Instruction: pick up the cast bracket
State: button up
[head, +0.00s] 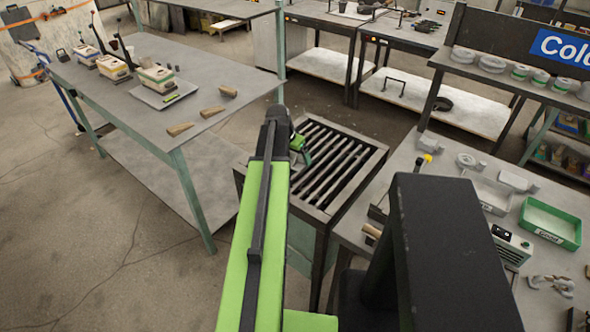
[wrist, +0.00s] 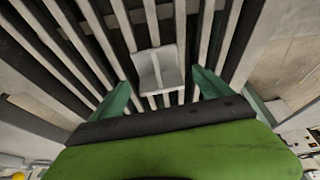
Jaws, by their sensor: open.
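In the wrist view, a small light-grey angled casting, which looks like the cast bracket (wrist: 158,70), lies on the slatted grate (wrist: 225,45). My gripper (wrist: 162,92) is open, with one green finger to the left of the bracket and one to the right. Both fingers appear apart from it, and nothing is held. In the head view my gripper (head: 301,147) is over the back left part of the dark-framed grate (head: 367,163). The bracket cannot be made out there; my arm and gripper cover that part.
A workbench (head: 437,187) on the right holds a grey tray (head: 492,196), a green tray (head: 552,222) and several grey castings. A table (head: 130,110) on the left holds wooden wedges and boxes. Shelving (head: 480,72) stands behind. Open floor (head: 110,240) lies at left.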

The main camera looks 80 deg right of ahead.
aim_at(296, 157)
jog(key=shift+b+x, duration=0.4)
jog(key=shift+x, duration=0.7)
jog(key=shift+w+r, duration=0.1)
jog(key=c, duration=1.6)
jog(key=shift+r+p, duration=0.55)
jog(key=shift+p, duration=0.15)
notch_tip(296, 157, up, 4)
jog(key=p, duration=0.4)
jog(key=shift+s+a+r+p, duration=0.7)
jog(key=shift+s+r+p, duration=0.3)
jog(key=shift+s, duration=0.85)
jog(key=shift+s+a+r+p, duration=0.65)
jog(key=shift+s+r+p, duration=0.3)
jog(key=shift+s, duration=0.9)
jog(key=shift+s+a+r+p, duration=0.7)
jog(key=shift+s+r+p, duration=0.3)
jog(key=shift+s, duration=0.8)
